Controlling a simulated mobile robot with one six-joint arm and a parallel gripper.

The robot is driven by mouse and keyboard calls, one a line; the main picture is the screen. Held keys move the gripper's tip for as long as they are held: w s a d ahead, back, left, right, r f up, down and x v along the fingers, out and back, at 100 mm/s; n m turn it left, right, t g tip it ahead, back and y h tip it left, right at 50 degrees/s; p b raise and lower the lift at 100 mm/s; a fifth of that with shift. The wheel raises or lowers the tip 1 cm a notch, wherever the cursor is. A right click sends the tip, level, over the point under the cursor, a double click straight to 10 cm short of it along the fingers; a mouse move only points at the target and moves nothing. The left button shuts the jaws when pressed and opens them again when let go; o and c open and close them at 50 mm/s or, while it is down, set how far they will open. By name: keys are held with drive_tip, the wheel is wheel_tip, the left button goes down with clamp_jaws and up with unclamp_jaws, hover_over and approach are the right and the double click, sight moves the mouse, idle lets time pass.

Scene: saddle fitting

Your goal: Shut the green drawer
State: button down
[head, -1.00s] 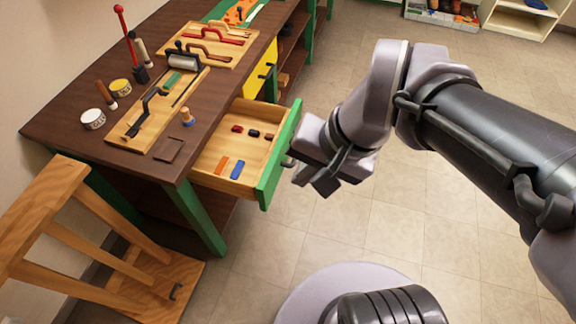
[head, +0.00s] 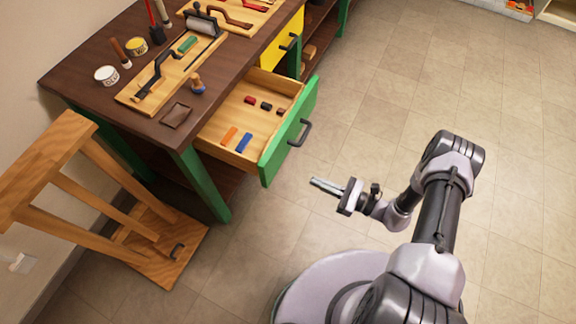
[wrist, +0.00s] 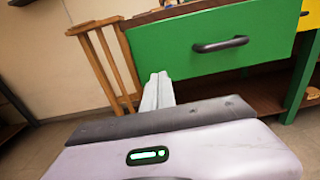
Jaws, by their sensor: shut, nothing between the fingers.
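The green drawer (head: 284,135) stands pulled out from the dark wooden workbench (head: 92,75), its inside showing several small coloured pieces. A dark bar handle (head: 301,132) sits on its green front. In the wrist view the green front (wrist: 181,50) fills the upper right, with the handle (wrist: 220,44) right of centre. My gripper (head: 315,184) is in front of the drawer, to the lower right of its front in the head view, apart from it. Its fingers (wrist: 157,88) are together and empty, pointing toward the lower left part of the drawer front in the wrist view.
A yellow drawer (head: 286,45) sits beyond the green one, apparently shut. A wooden stool-like frame (head: 110,200) stands on the left by the bench. The tiled floor (head: 440,90) in front of the bench is clear.

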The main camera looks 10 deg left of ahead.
sight(275, 164)
drive_tip(key=b+x, duration=0.2)
drive_tip(key=x, duration=1)
drive_tip(key=shift+a+b, duration=0.1)
drive_tip(key=shift+b, duration=0.2)
drive_tip(key=shift+a, duration=0.15)
